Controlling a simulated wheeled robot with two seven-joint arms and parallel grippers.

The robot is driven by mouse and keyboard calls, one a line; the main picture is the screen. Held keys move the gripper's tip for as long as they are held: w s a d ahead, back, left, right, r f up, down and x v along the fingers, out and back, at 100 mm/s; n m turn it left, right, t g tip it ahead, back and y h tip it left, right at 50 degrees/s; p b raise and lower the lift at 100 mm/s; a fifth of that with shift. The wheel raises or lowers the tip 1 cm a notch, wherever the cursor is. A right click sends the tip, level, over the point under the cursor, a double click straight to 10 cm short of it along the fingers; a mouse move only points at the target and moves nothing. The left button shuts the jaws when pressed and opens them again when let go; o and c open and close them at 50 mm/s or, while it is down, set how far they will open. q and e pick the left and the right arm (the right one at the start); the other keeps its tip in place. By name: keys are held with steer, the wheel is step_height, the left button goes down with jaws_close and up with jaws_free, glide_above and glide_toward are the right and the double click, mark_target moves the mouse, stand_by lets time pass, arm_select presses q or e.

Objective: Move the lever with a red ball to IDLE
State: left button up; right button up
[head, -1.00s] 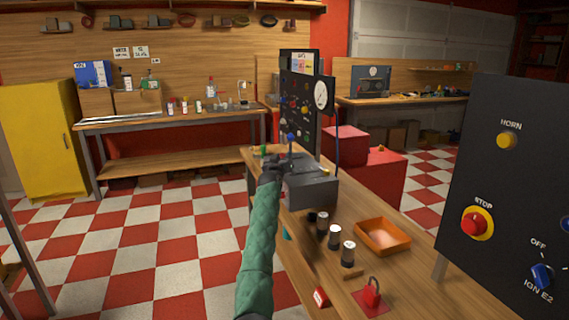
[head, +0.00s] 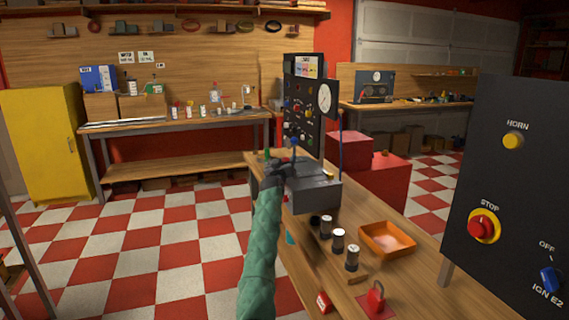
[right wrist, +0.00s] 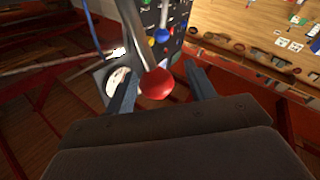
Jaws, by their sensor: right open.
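The red ball (right wrist: 157,84) on its pale lever shaft shows in the right wrist view, between the two fingers of my right gripper (right wrist: 160,85). The gripper is open, with a gap visible on each side of the ball. In the head view my right gripper (head: 274,170) is at the left side of the grey lever box (head: 312,194) on the bench. The red ball cannot be made out there, hidden by the gripper. A lever with a blue ball (head: 294,141) stands beside it. The IDLE mark is not readable. My left gripper is not in view.
A dark gauge panel (head: 303,118) stands behind the lever box. Several cylinders, an orange tray (head: 387,240) and a red padlock (head: 376,297) lie nearer on the bench. A dark panel with a STOP button (head: 483,227) stands at the right.

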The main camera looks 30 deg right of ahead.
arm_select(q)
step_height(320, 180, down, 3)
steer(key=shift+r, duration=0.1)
arm_select(e)
steer(key=v, duration=0.7)
steer(key=shift+s+a, duration=0.2)
steer(key=shift+a, duration=0.1)
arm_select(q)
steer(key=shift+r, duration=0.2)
arm_select(e)
steer(key=shift+f, duration=0.1)
